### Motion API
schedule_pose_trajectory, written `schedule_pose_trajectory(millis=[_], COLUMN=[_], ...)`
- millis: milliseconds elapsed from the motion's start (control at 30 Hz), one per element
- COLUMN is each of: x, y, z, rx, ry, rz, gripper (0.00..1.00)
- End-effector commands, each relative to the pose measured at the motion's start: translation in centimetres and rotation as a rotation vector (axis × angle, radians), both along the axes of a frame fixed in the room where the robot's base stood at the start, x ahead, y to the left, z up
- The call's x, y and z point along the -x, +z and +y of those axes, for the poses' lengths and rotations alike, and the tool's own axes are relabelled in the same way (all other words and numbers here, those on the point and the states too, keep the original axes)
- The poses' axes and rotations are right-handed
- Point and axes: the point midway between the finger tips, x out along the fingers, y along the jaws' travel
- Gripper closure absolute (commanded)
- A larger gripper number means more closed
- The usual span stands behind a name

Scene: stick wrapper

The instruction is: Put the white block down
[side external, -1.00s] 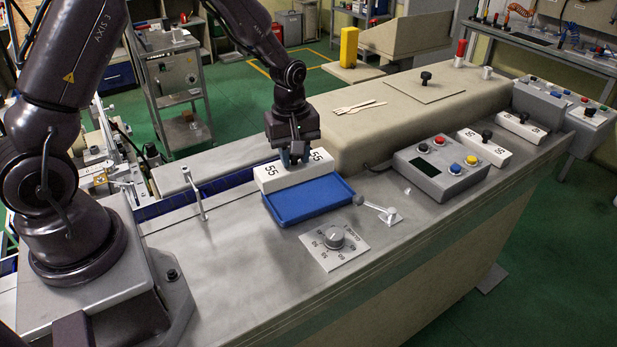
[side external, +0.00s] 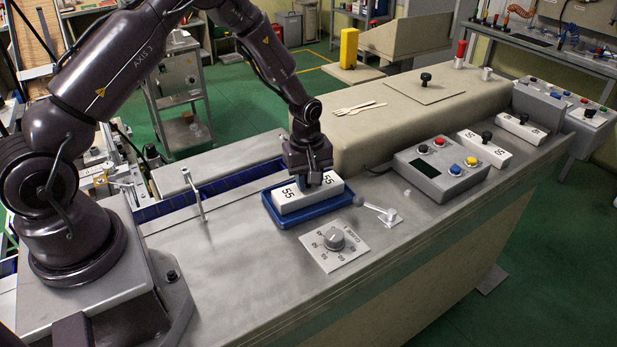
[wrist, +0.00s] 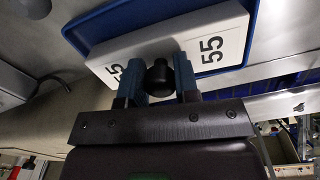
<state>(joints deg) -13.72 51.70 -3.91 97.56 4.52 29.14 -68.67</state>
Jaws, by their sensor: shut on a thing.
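The white block (side external: 297,198), marked 55 at both ends, is in or just over the blue tray (side external: 309,220) in the side view. I cannot tell whether its underside touches the tray floor. My gripper (side external: 309,181) is above the block's middle. In the wrist view my gripper (wrist: 160,76) has its two blue fingers on either side of the black knob (wrist: 159,78) on top of the white block (wrist: 205,45). The blue tray (wrist: 95,24) shows behind the block there.
A dial plate (side external: 334,246) and a small lever (side external: 379,213) are close to the tray's front and right. A grey button box (side external: 453,166) stands farther right, with other 55 blocks (side external: 484,148) beyond. A thin metal post (side external: 194,194) stands left. The bench front left is clear.

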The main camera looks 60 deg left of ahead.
Motion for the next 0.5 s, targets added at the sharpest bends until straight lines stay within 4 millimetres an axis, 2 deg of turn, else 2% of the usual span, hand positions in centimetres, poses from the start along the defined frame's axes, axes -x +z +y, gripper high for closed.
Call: schedule_pose_trajectory(millis=[33, 67, 167, 500], x=[0.00, 0.02, 0.02, 0.00], y=[-0.18, -0.25, -0.20, 0.21], z=[-0.01, -0.02, -0.01, 0.00], rx=[0.000, 0.000, 0.000, 0.000], ry=[0.000, 0.000, 0.000, 0.000], rz=[0.000, 0.001, 0.000, 0.000], gripper=[1.00, 0.69, 0.46, 0.45])
